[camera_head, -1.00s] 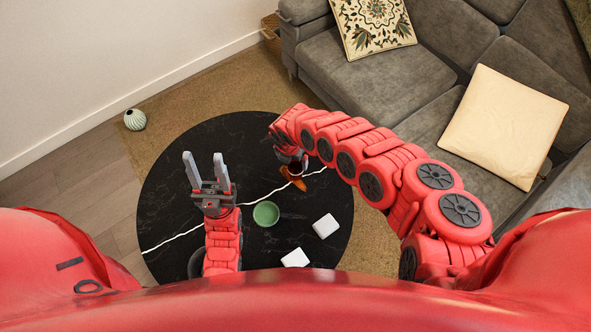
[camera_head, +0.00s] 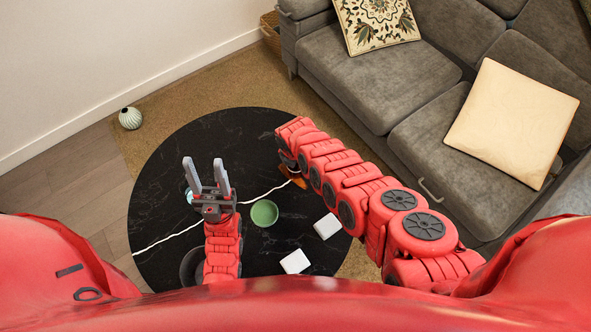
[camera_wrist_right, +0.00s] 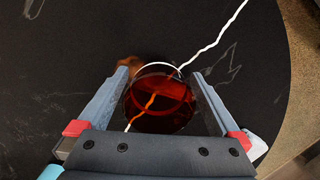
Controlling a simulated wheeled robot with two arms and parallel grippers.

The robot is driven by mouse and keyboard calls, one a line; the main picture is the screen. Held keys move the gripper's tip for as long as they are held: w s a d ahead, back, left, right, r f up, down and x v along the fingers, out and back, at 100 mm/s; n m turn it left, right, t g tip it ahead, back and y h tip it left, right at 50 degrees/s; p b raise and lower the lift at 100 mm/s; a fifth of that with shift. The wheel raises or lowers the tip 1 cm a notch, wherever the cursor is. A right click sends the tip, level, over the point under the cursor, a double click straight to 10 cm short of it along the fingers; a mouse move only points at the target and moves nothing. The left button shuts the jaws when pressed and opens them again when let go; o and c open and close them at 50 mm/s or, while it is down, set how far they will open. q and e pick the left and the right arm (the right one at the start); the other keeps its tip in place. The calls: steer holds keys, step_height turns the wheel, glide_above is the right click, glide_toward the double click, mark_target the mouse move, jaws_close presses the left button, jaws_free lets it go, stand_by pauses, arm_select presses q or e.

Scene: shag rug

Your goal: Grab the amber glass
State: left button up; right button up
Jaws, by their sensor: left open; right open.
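The amber glass (camera_wrist_right: 160,98) stands on the black round table in the right wrist view, between the two fingers of my right gripper (camera_wrist_right: 162,85). The fingers are open, one on each side of it; I cannot tell whether they touch it. In the head view, my right arm hides most of the glass, and an orange-brown patch (camera_head: 297,177) shows beside the arm's end. My left gripper (camera_head: 205,172) is open and empty above the left part of the table.
The black table (camera_head: 240,130) has a white vein. A green bowl (camera_head: 264,213) and two white blocks, one at the right (camera_head: 327,226) and one lower (camera_head: 295,262), are on it. A grey sofa (camera_head: 350,80) is at the right. A striped vase (camera_head: 130,118) stands at the left.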

steer(key=c, duration=1.5)
steer(key=shift+r, duration=0.15)
steer(key=shift+c, duration=0.2)
